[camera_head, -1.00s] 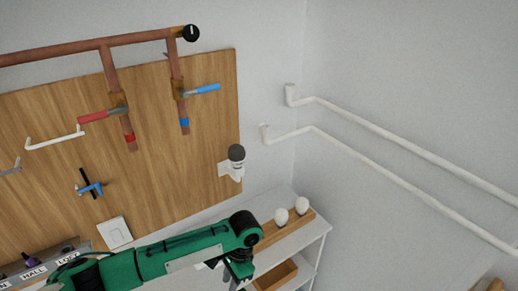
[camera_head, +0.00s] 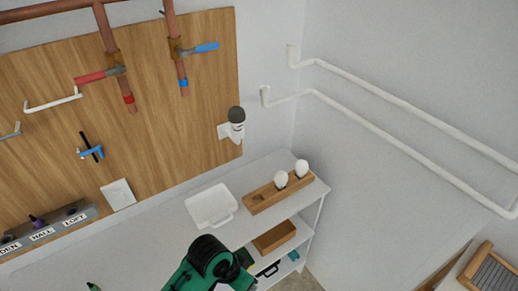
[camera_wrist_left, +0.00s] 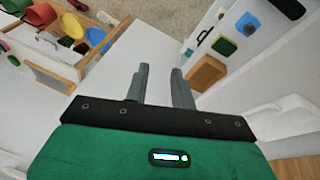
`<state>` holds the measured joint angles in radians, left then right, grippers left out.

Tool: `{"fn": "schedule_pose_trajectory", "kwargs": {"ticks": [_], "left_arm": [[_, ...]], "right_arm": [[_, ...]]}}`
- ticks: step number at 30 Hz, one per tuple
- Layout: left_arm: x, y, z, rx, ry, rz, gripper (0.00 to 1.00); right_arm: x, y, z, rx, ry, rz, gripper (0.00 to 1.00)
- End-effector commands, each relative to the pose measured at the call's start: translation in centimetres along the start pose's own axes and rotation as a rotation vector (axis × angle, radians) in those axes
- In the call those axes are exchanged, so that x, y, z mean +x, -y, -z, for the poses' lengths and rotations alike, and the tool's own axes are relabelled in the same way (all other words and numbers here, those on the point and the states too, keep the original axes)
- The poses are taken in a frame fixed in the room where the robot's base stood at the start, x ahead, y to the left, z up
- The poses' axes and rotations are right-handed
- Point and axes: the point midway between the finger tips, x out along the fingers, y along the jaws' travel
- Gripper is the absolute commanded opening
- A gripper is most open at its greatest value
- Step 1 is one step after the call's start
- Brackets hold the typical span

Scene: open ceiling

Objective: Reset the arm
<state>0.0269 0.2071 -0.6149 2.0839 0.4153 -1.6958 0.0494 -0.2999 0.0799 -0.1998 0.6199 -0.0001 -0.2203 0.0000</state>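My green left arm (camera_head: 205,262) rises from the bottom edge of the head view, in front of the white shelf unit. My left gripper (camera_wrist_left: 160,78) shows in the left wrist view. Its two grey fingers stand apart with nothing between them, over a pale surface. In the head view I cannot make out its fingers. My right gripper is in neither view.
The shelf unit's top (camera_head: 160,226) bears a white tray (camera_head: 211,205) and a wooden holder (camera_head: 262,198) with two white bulbs. A wooden board (camera_head: 150,110) with pipes and valves is behind. White pipes (camera_head: 390,110) run along the right wall. Bins (camera_wrist_left: 70,45) show in the wrist view.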

Motion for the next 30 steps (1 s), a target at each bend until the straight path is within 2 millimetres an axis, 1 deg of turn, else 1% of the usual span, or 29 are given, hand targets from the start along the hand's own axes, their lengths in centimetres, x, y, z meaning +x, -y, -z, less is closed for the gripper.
{"fn": "schedule_pose_trajectory", "kwargs": {"ticks": [1,5,6,12,18,25,26,27,30], "left_arm": [[-0.4,0.1,-1.2,-0.043,-0.022,0.008,0.25],[-1.7,1.6,-4.2,-0.152,-0.069,0.063,0.25],[-2.2,2.1,-5.3,-0.186,-0.080,0.085,0.25],[-4.5,4.5,-10.6,-0.327,-0.103,0.202,0.25],[-6.5,5.9,-14.7,-0.412,-0.097,0.296,0.25],[-8.8,7.1,-18.9,-0.481,-0.077,0.395,0.25],[-8.2,7.3,-19.1,-0.484,-0.073,0.399,0.25],[-6.8,7.8,-19.0,-0.481,-0.071,0.394,0.25],[-4.2,8.7,-19.2,-0.481,-0.063,0.390,0.25]], "right_arm": [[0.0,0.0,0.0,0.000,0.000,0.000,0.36],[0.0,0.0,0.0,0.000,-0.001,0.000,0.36],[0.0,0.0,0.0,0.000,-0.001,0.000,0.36],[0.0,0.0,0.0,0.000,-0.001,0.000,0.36],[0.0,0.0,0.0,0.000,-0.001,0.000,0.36],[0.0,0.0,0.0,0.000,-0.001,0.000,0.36],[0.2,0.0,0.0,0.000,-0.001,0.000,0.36],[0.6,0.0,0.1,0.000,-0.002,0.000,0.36],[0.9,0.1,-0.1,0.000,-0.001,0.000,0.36]]}}
